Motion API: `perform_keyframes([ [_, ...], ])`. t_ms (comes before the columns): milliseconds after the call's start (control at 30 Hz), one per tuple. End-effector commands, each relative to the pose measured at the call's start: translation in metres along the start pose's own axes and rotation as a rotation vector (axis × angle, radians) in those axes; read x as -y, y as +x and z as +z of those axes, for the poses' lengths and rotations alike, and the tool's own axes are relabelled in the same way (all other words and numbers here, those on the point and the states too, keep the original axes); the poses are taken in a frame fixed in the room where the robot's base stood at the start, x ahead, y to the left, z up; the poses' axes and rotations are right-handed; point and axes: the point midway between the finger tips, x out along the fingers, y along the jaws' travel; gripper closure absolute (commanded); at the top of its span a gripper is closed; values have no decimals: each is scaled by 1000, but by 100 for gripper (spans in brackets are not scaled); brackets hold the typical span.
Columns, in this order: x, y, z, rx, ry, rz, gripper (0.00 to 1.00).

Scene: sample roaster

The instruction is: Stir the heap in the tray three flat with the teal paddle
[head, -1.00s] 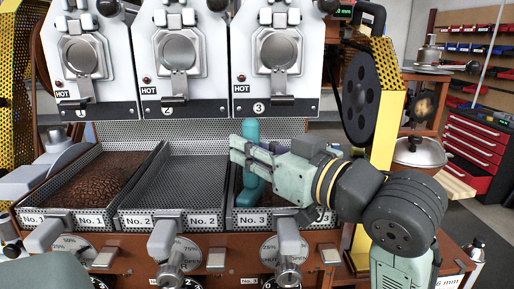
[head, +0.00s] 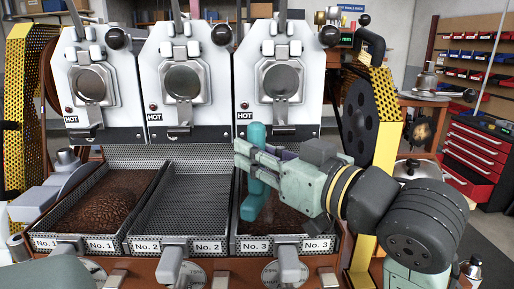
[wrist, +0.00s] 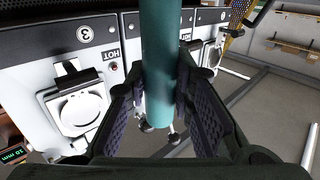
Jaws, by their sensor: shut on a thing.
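The teal paddle (head: 258,134) stands upright in my gripper (head: 246,157), its lower part reaching down into tray three (head: 286,245), the right-hand tray labelled No. 3. My gripper is shut on the paddle's shaft, which also shows as a teal cylinder (wrist: 162,60) between the fingers (wrist: 163,95) in the wrist view. Dark brown beans (head: 290,219) lie in tray three around and right of the paddle. My gripper and arm cover part of this tray, so the full shape of the heap is hidden. I cannot tell how deep the paddle's lower end sits in the beans.
Tray one (head: 72,243) at the left holds a mound of brown beans. Tray two (head: 180,200) in the middle is empty. The white roaster fronts (head: 181,50) stand close behind the trays. A yellow perforated guard and black wheel (head: 360,118) stand behind my arm.

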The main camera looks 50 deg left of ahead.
Motion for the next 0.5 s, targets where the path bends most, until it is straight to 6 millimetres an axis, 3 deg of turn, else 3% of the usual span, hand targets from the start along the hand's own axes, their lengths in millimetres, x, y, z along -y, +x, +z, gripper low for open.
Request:
perform_keyframes([
  [500, 39, -46, -19, -3, -4, 3, 100],
])
